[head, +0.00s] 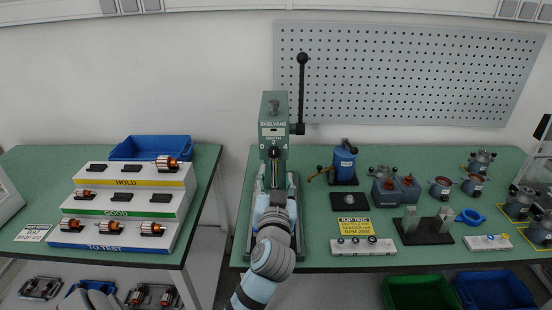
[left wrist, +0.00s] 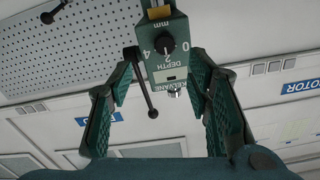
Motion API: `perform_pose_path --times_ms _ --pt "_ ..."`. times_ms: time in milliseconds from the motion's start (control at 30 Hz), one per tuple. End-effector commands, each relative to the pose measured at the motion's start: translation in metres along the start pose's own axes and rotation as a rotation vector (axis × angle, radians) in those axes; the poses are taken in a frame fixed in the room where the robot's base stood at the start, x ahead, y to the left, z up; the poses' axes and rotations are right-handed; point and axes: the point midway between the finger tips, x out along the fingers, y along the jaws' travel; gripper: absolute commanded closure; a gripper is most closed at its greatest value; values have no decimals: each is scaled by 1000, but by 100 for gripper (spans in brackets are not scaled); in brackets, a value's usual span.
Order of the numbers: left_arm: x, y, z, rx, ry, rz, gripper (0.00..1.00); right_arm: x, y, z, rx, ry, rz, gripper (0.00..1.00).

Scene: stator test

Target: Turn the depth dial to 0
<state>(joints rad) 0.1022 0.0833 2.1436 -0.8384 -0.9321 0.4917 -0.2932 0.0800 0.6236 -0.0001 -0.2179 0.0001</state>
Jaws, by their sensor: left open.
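The green press (head: 274,108) stands upright on the right-hand bench. Its black round depth dial (head: 274,153) is on the front, with 0 at its left and 4 at its right. The left wrist view shows the dial (left wrist: 165,43) upside down, with 0, 2 and 4 around it. Its pale mark seems to face the 2, but is small. My left gripper (head: 276,182) is in front of the press, just below the dial. In the left wrist view its open fingers (left wrist: 164,62) stand either side of the press head, apart from the dial. My right gripper is not in view.
The press lever with a black knob (head: 302,58) rises at the right of the press head. A blue device (head: 344,160) and a yellow sign (head: 356,227) are to the right. The stepped rack (head: 130,200) is on the left bench, across a gap.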

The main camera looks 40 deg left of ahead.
Motion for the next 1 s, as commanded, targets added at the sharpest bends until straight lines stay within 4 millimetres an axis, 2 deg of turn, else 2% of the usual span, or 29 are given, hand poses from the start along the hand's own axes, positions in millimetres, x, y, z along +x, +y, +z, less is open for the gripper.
perform_pose_path --times_ms 133,300,467,700,767,1000 --pt "45 -2 -2 5 1 -3 55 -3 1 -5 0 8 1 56" --pt "84 -1 0 3 -2 -1 55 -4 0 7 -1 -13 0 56" --pt "99 -1 1 2 -3 0 55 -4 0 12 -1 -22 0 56" --pt "101 0 1 2 -3 1 55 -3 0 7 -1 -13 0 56" --pt "101 0 1 2 -3 1 61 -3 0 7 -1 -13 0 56" --pt "100 0 1 2 -3 2 99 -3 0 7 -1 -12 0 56"
